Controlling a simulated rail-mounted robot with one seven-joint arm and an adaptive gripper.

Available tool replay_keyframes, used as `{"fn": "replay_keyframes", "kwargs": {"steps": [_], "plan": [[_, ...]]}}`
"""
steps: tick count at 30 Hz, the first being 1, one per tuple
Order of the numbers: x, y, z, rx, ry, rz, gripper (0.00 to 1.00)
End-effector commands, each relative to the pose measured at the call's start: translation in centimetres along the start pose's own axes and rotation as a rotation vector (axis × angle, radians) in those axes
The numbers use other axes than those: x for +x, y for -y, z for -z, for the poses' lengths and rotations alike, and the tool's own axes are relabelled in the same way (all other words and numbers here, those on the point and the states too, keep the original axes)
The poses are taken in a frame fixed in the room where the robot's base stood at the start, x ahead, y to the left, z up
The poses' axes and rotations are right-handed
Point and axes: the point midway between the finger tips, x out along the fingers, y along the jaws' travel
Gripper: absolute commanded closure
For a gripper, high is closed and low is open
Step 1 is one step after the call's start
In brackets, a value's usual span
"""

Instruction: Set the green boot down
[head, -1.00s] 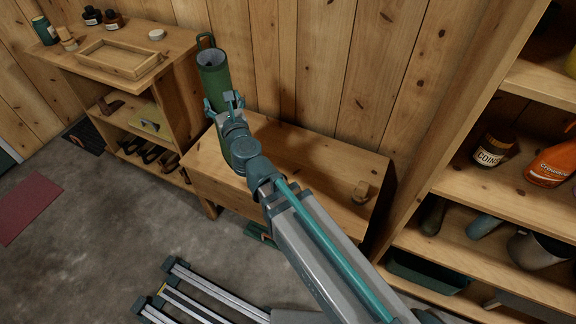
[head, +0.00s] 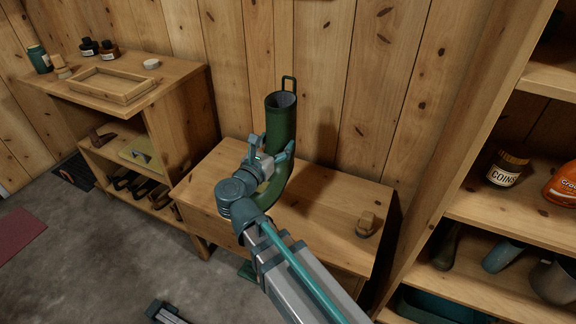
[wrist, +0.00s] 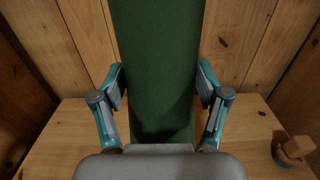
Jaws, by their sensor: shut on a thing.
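The green boot (head: 281,122) is upright over the low wooden bench (head: 330,212), with its open top up and a pull loop at its rim. My gripper (head: 270,160) is shut on the boot's shaft, one finger on each side. In the wrist view the green shaft (wrist: 157,65) fills the middle between the two fingers (wrist: 160,90). The boot's foot is partly hidden behind my gripper and wrist in the head view. I cannot tell whether its sole touches the bench top.
A small wooden brush-like object (head: 367,224) lies at the bench's right end. A shelf unit with a tray (head: 112,84) and jars stands at left. A tall shelf (head: 520,210) with a coins jar stands at right. The plank wall is close behind.

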Motion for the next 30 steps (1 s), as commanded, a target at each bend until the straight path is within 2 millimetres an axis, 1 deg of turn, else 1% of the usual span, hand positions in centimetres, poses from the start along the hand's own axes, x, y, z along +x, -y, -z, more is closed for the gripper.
{"fn": "replay_keyframes", "kwargs": {"steps": [1, 3, 9, 10, 12, 15, 18, 23, 26, 29, 30], "plan": [[1.3, -0.3, 0.8, -0.001, 0.001, 0.003, 0.96], [2.9, -0.5, 1.5, -0.002, 0.001, 0.003, 0.96], [7.2, -0.9, 3.4, -0.001, 0.001, 0.001, 0.96], [7.6, -1.0, 4.0, -0.001, 0.000, 0.000, 0.96], [8.4, -1.0, 5.1, -0.003, 0.000, -0.001, 0.96], [9.4, -1.1, 6.2, -0.002, 0.001, -0.002, 0.96], [9.9, -1.1, 6.8, -0.002, 0.001, -0.002, 0.96], [10.3, -1.1, 7.3, -0.001, 0.001, -0.003, 0.96], [10.9, -1.2, 8.0, -0.001, 0.001, -0.002, 0.96], [11.9, -1.4, 9.2, -0.001, 0.001, -0.002, 0.96], [11.9, -1.3, 10.1, -0.002, 0.001, -0.003, 0.96]]}}
